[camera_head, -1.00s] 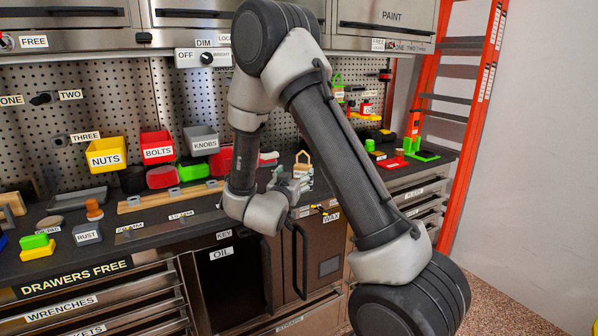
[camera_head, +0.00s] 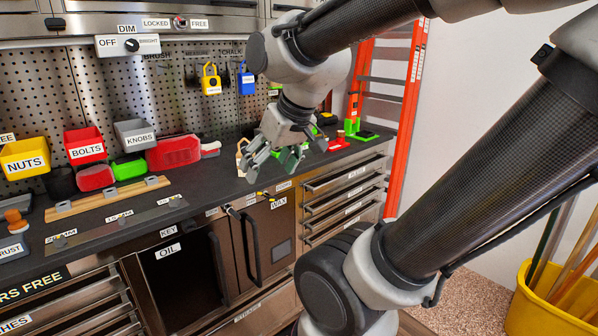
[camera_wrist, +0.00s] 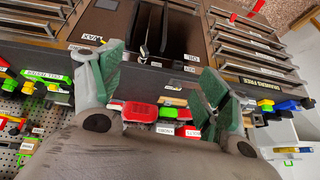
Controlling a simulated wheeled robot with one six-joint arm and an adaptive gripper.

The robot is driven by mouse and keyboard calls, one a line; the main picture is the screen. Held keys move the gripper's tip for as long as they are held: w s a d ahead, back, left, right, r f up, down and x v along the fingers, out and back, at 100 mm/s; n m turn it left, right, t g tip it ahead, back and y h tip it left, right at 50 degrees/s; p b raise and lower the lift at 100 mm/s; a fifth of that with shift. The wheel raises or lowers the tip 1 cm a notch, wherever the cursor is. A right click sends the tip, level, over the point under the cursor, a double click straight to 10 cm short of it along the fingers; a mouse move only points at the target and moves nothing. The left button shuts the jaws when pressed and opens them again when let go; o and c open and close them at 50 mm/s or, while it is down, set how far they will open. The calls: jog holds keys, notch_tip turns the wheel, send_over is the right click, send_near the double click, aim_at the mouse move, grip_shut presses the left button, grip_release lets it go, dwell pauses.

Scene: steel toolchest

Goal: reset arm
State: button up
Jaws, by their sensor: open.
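My gripper (camera_head: 272,163) is open and empty in the head view, held above the right part of the dark workbench top (camera_head: 150,200). Its fingers point down and to the left. In the wrist view my gripper (camera_wrist: 160,85) shows two wide-apart green-padded fingers with nothing between them. Beyond them are the bench edge, the cabinet fronts and the red and green bins, seen upside down. The arm spans the upper right of the head view and hides part of the pegboard and ladder.
An open OIL cabinet (camera_head: 182,272) and the WAX door (camera_head: 268,240) are below the bench. Bins for nuts (camera_head: 25,158), bolts (camera_head: 86,150) and knobs (camera_head: 136,138) line the back. An orange ladder (camera_head: 407,110) and yellow bucket (camera_head: 548,308) stand right.

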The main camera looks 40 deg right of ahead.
jog(key=s+d+g+h, duration=0.1)
jog(key=s+d, duration=0.1)
jog(key=s, duration=0.4)
jog(key=shift+s+d+g, duration=0.25)
jog(key=shift+s+g, duration=0.1)
jog(key=shift+g, duration=0.05)
